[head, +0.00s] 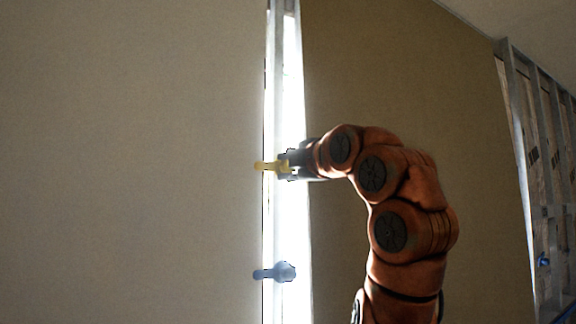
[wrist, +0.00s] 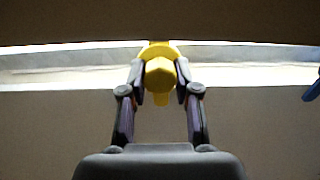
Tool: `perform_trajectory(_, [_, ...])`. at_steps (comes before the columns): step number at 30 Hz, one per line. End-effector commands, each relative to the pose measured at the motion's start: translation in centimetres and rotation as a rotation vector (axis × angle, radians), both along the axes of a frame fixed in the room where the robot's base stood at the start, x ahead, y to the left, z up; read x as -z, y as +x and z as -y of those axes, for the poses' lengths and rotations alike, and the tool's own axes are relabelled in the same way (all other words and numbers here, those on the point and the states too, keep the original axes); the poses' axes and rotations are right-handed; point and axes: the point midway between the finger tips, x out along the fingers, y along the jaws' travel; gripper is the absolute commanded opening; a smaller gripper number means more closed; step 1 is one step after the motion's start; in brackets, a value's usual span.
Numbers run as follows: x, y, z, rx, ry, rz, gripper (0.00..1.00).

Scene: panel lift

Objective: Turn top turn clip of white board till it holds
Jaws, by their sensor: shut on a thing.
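The white board (head: 130,160) is the large pale panel filling the left of the head view, dim in this light. Its right edge runs along a bright upright strip. The top turn clip (head: 264,166) is yellow and lies sideways, its left tip reaching just over the board's edge. My gripper (head: 286,165) comes from the right and is shut on its knob. In the wrist view my gripper (wrist: 159,75) has one finger on each side of the yellow six-sided knob (wrist: 159,73). The fingers hide part of the clip.
A blue clip (head: 275,272) sits lower on the same strip, also pointing left over the edge; it shows at the wrist view's right edge (wrist: 313,89). A brown panel (head: 400,70) lies behind my arm. Open metal studs (head: 530,150) stand at the far right.

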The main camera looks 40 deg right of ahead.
Motion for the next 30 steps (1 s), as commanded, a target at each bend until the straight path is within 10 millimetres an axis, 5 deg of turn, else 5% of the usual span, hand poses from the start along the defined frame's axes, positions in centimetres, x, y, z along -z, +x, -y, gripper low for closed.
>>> perform_trajectory(11, [0.06,0.02,0.0,0.0,-0.004,-0.002,0.0])
perform_trajectory(12, [0.06,0.02,0.0,0.0,-0.004,-0.002,0.33])
perform_trajectory(15, [0.04,0.01,-0.01,0.0,-0.004,-0.001,0.42])
perform_trajectory(30, [-0.09,-0.42,0.03,0.002,-0.004,0.002,0.42])
